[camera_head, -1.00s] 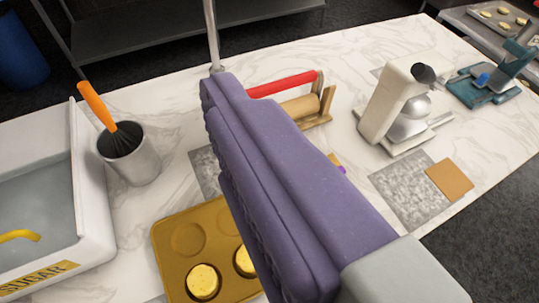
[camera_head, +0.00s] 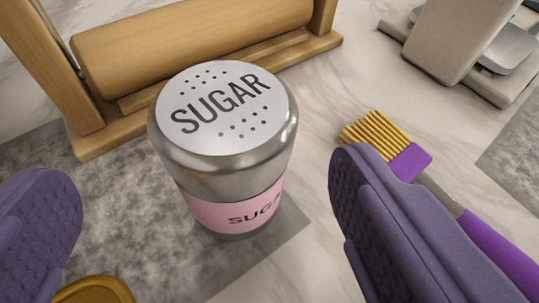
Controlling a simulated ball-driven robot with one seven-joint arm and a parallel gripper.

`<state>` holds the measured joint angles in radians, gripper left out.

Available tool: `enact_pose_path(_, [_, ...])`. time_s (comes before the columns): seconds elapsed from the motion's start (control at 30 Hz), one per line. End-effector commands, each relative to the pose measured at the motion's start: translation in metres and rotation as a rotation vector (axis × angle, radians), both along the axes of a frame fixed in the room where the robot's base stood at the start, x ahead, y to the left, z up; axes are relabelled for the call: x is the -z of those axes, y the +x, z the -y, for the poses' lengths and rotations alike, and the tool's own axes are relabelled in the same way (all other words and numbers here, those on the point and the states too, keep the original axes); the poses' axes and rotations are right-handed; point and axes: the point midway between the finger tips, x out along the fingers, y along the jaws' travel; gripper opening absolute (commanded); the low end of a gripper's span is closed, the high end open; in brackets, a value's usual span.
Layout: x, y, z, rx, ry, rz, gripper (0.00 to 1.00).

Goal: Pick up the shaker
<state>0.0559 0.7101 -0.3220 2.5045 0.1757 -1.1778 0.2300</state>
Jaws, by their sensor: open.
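The shaker (camera_head: 228,140) stands upright on a grey stone-patterned mat. It has a silver perforated lid marked SUGAR and a pink label band near its base. My gripper (camera_head: 205,215) is open, with one purple padded finger at the left edge and the other at the right. The shaker is between and slightly beyond the two fingertips, and neither finger appears to touch it.
A wooden rolling pin (camera_head: 195,40) on its stand is close behind the shaker. A purple-handled brush (camera_head: 410,160) lies right of it, partly behind my right finger. A yellow tray (camera_head: 95,290) edges in at lower left. A white appliance (camera_head: 450,40) stands upper right.

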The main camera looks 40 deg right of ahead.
Motion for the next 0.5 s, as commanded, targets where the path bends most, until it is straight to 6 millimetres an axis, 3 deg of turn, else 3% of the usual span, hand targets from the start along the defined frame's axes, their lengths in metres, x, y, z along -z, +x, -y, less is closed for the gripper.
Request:
enact_pose_path(0.27, [0.02, 0.029, 0.029, 0.0, -0.001, 0.0, 0.94])
enact_pose_path(0.5, [0.026, 0.045, 0.038, -0.001, 0.0, 0.0, 0.94])
